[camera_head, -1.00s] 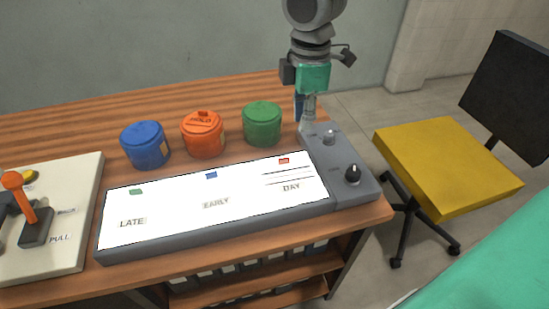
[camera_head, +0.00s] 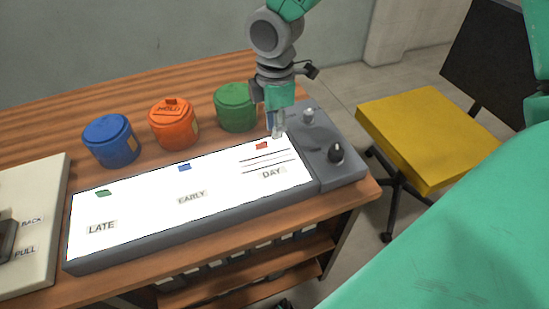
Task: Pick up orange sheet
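A small orange-red sheet (camera_head: 262,145) lies on the lit white panel (camera_head: 140,208), near its right end above the DAY label. A blue sheet (camera_head: 184,167) and a green sheet (camera_head: 102,193) lie farther left on the panel. My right gripper (camera_head: 278,133) points down just right of and behind the orange sheet, with its fingertips close to the panel's back right edge. Its fingers look narrow from here, and I cannot tell whether they are apart. The sheet shows clear of the fingers. My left gripper is not in view.
Blue (camera_head: 111,141), orange (camera_head: 173,124) and green (camera_head: 236,107) jars stand behind the panel. The orange jar has a small orange-red piece on its lid. A grey knob box (camera_head: 345,168) adjoins the panel's right end. A yellow chair (camera_head: 425,130) stands right of the table.

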